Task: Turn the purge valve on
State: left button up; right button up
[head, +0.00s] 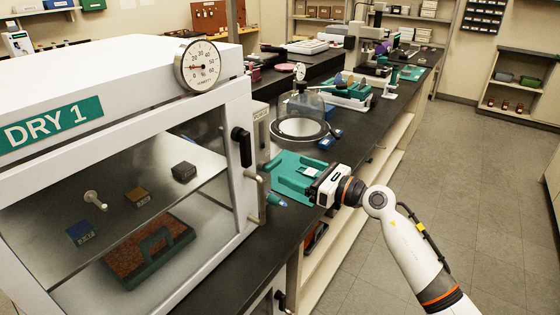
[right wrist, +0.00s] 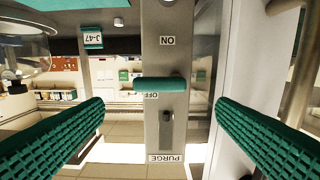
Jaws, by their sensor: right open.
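The purge valve is on a narrow grey panel (right wrist: 166,135) at the side of the white DRY 1 cabinet (head: 130,60). In the right wrist view the picture is upside down, and the panel carries ON, OFF and PURGE labels. Its teal lever (right wrist: 160,84) lies crosswise beside the OFF label. My right gripper (head: 287,176) is open, with its ribbed teal fingers at either side of the panel and lever in the right wrist view (right wrist: 160,104). No finger visibly touches the lever. In the head view the panel (head: 261,127) shows only partly. My left gripper is not in view.
The cabinet has a round gauge (head: 197,66), a black latch (head: 241,146) and an upright bar handle (head: 262,197) near my right gripper. A glass bell jar (head: 300,108) stands behind on the dark bench (head: 215,275). The floor at right is clear.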

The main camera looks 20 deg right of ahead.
aim_at(275, 163)
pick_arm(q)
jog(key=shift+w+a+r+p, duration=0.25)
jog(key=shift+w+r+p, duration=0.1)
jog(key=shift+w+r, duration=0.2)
pick_arm(e)
jog(key=shift+x, duration=2.85)
jog(key=c, duration=1)
